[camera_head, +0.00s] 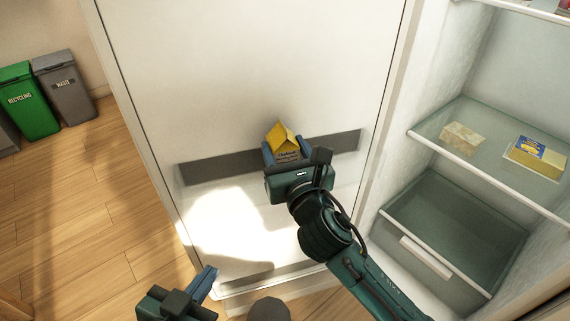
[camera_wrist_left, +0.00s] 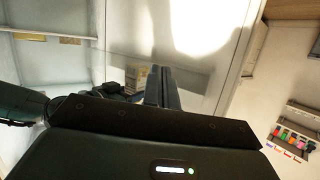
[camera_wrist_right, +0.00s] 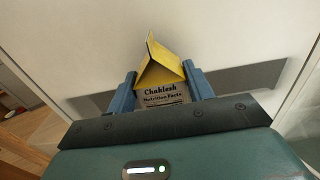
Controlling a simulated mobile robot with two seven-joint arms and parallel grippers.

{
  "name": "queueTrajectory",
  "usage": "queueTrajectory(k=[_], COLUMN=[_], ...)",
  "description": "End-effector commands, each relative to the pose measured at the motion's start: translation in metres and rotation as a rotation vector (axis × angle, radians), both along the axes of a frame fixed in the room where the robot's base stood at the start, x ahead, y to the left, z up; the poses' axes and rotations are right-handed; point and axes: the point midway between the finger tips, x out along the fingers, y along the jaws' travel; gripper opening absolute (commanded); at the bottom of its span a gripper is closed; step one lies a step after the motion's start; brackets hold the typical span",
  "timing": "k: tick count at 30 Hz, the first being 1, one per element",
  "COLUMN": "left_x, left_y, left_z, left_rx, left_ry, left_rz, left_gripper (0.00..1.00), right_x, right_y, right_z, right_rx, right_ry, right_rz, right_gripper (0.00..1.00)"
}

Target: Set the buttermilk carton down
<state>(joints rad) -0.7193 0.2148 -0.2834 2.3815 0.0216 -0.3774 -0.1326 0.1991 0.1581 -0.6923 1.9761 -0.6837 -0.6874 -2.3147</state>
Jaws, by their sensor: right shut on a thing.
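The buttermilk carton (camera_head: 287,148) has a yellow gabled top and a printed label on its lower part. My right gripper (camera_head: 286,155) is shut on it, with a blue finger on each side. In the right wrist view the carton (camera_wrist_right: 164,80) stands upright between the fingers, and its base is hidden. It is held in front of a white panel. My left gripper (camera_head: 208,284) is low at the bottom left, away from the carton. Its fingers (camera_wrist_left: 161,88) lie together in the left wrist view, shut with nothing seen between them.
An open fridge with glass shelves (camera_head: 487,158) is at the right. A yellow box (camera_head: 537,158) and a pale block (camera_head: 462,138) sit on one shelf, above a drawer (camera_head: 440,245). The white panel (camera_head: 250,70) has a grey band. Bins (camera_head: 30,103) stand far left; the wooden floor there is clear.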

Motion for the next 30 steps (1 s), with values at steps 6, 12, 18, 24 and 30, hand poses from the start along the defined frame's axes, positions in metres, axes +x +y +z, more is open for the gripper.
queueTrajectory(k=[6, 12, 18, 24, 30], left_x=[0.005, 0.005, 0.005, 0.005, 0.005], left_y=[-0.002, -0.002, -0.002, -0.002, -0.002], left_z=[-0.001, 0.001, 0.001, 0.001, 0.001], left_rx=[-0.005, -0.005, -0.005, -0.004, -0.004], left_ry=[-0.089, -0.090, -0.095, -0.094, -0.094], left_rz=[-0.004, -0.004, -0.004, -0.004, -0.004], left_gripper=[0.00, 0.00, 0.00, 0.00, 0.00], right_x=[0.000, 0.000, 0.000, 0.000, 0.000], right_y=[0.000, 0.000, 0.000, 0.000, 0.000], right_z=[-0.022, -0.020, -0.025, -0.025, -0.025], right_rx=[0.002, 0.002, -0.001, 0.000, 0.000], right_ry=[-0.004, -0.004, -0.001, 0.000, 0.000], right_rz=[0.001, 0.001, 0.000, 0.000, 0.000], right_gripper=[0.15, 0.15, 0.56, 0.72, 0.73])
